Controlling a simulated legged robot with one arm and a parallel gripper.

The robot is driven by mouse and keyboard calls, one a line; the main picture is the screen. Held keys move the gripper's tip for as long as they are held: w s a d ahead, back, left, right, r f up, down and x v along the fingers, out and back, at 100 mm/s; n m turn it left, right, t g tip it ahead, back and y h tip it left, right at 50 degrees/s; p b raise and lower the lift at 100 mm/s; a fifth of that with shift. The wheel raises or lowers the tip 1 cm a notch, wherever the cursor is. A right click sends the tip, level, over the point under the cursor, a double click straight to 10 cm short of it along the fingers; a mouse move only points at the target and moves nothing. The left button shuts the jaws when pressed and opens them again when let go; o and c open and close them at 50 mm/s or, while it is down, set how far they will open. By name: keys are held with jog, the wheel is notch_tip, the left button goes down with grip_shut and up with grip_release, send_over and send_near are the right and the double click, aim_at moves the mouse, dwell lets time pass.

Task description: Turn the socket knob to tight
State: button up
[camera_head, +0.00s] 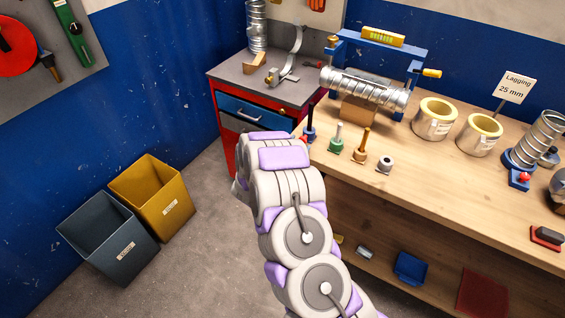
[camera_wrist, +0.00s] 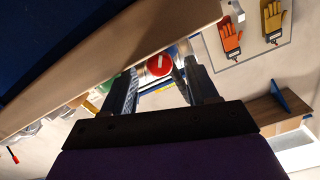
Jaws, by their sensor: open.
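A round red knob (camera_wrist: 158,65) with a white mark on its face shows in the wrist view, framed by my gripper's fingertips. I take it for the socket knob. My gripper (camera_wrist: 159,72) is open, one dark finger on each side of the knob in the picture. I cannot tell whether the knob is between the fingers or beyond them, and I see no clear contact. In the head view my own arm hides the gripper.
Green (camera_head: 336,146) and brown (camera_head: 360,156) tool posts stand close by on the wooden bench (camera_head: 430,190). Behind them a silver spiral duct (camera_head: 365,88) lies in a blue frame. A red cabinet (camera_head: 225,125) adjoins the bench. Two bins (camera_head: 150,196) stand on the floor.

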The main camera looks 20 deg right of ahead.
jog(key=p+v, duration=0.2)
jog(key=v, duration=1.4)
jog(key=shift+w+f, duration=0.1)
